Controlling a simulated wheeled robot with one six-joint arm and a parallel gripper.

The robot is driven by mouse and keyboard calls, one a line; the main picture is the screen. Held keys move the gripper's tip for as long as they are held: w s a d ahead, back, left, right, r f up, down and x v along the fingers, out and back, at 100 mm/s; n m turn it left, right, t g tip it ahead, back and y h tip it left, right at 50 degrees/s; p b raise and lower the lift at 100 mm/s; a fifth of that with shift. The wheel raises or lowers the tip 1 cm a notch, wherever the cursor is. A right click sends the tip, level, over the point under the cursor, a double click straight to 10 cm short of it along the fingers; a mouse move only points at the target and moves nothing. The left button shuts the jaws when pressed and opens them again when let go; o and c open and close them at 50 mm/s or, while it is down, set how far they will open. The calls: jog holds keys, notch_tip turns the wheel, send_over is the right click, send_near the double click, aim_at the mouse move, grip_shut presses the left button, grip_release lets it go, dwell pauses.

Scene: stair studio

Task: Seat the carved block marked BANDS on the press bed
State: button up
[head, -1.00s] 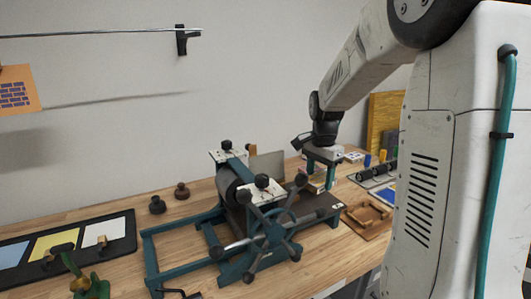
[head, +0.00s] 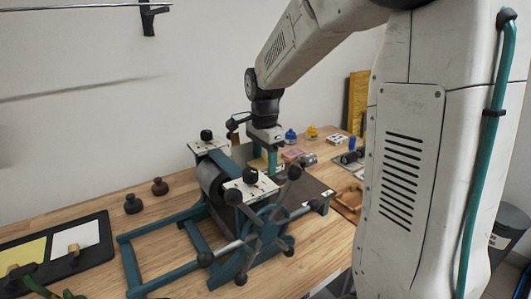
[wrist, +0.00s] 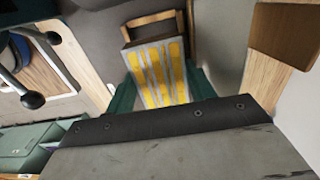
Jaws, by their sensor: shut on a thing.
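The carved block (wrist: 158,72) with yellow bands on a pale face is between the two teal fingers of my gripper (wrist: 160,92) in the wrist view. My gripper is shut on it, and a wooden edge shows at the block's far end. In the head view my gripper (head: 272,163) hangs over the dark press bed (head: 312,190), close to the roller (head: 210,177). The block is mostly hidden there behind the press parts. I cannot tell whether the block touches the bed.
The press's spoked wheel (head: 265,225) stands in front of the bed. A wooden tray (head: 348,200) lies to the right, with blue (head: 290,137) and yellow (head: 312,132) items behind.

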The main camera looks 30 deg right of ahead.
jog(key=shift+f, duration=1.9)
jog(key=shift+a, duration=0.1)
jog(key=shift+f, duration=1.2)
dwell(0.5)
jog(key=o, duration=1.1)
jog(key=shift+r, duration=4.05)
jog(key=shift+s, duration=0.1)
